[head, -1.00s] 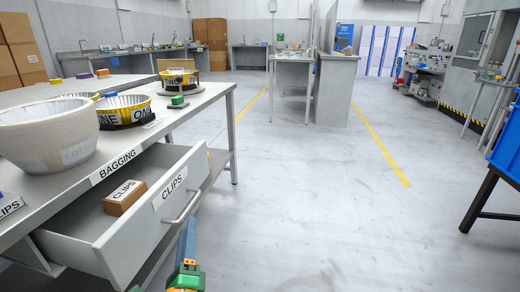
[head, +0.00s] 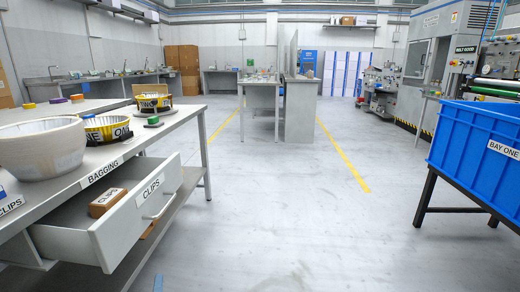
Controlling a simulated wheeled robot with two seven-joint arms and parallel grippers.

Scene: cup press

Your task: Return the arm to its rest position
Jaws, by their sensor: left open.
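Only a blue finger of my left gripper (head: 158,283) shows, at the bottom edge of the head view. It is open, with nothing seen in it, below and to the right of the open drawer; the rest of that arm is hidden below the frame. My right gripper is not in view.
The drawer (head: 128,222) labelled CLIPS stands pulled out under the bagging table (head: 150,148), with a brown clips box (head: 106,202) inside. A large pale bowl (head: 42,150) stands on the table. A blue crate (head: 475,145) on a dark stand is at right. The middle floor is clear.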

